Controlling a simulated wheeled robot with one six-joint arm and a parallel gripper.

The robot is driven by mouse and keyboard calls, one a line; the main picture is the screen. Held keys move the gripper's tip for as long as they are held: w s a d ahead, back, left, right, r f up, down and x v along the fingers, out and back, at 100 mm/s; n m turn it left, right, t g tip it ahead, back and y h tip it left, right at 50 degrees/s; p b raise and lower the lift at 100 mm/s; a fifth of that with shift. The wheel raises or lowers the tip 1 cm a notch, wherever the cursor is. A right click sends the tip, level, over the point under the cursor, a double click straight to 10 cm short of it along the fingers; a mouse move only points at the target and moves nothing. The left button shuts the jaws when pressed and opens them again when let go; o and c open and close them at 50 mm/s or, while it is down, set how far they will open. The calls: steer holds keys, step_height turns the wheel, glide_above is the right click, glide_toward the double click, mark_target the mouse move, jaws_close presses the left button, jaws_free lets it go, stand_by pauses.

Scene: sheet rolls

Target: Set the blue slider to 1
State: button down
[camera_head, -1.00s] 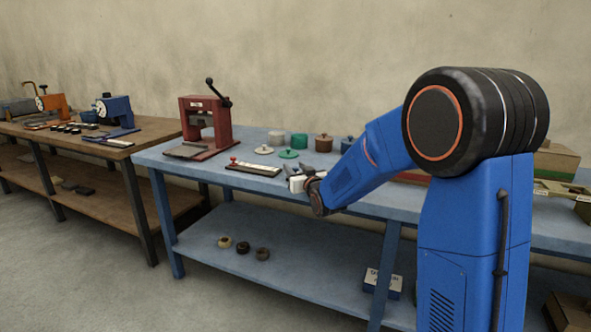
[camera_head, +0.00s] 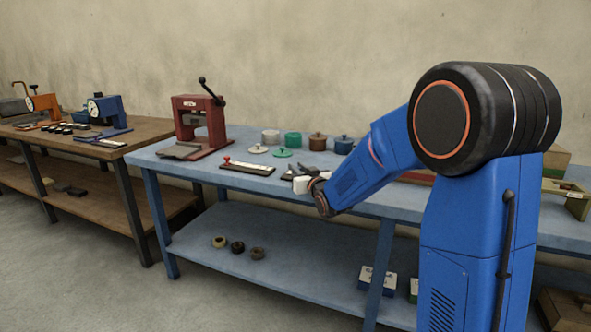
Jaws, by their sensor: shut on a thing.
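My gripper (camera_head: 309,174) is low over the front of the blue table, shut, at a short strip (camera_head: 287,175) with a pale edge and a dark end. The strip looks like a slider base, and my gripper and wrist hide most of it. The blue slider's knob is hidden there, so its setting cannot be read. Another slider (camera_head: 250,168), with a long pale and dark base, lies just to the left. Its red knob (camera_head: 227,160) is at its left end.
A red lever press (camera_head: 197,125) stands at the table's (camera_head: 190,178) left. Behind the sliders are several lidded pots, including a green one (camera_head: 293,139) and a blue one (camera_head: 343,145), and loose lids (camera_head: 282,153). A brown bench (camera_head: 140,140) with dial gauges stands further left.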

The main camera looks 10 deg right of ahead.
steer(key=c, duration=1.6)
jaws_free()
steer(key=s+d, duration=0.1)
steer(key=s, duration=1)
steer(key=s+d, duration=0.1)
steer(key=s, duration=0.5)
steer(key=shift+s+d, duration=0.1)
steer(key=shift+d, duration=0.25)
steer(key=s+f+g+h, duration=0.1)
steer(key=s+f+g, duration=0.2)
steer(key=s, duration=0.9)
steer(key=s+d+f+m+g+h, duration=0.1)
steer(key=s+g, duration=0.4)
steer(key=s, duration=0.7)
steer(key=s+d+f+g, duration=0.1)
steer(key=s+f+g, duration=0.3)
steer(key=s, duration=0.8)
steer(key=shift+s+d+f+m+g+h, duration=0.2)
steer(key=shift+s+f+m+g+h, duration=0.1)
steer(key=shift+m+g+h, duration=0.15)
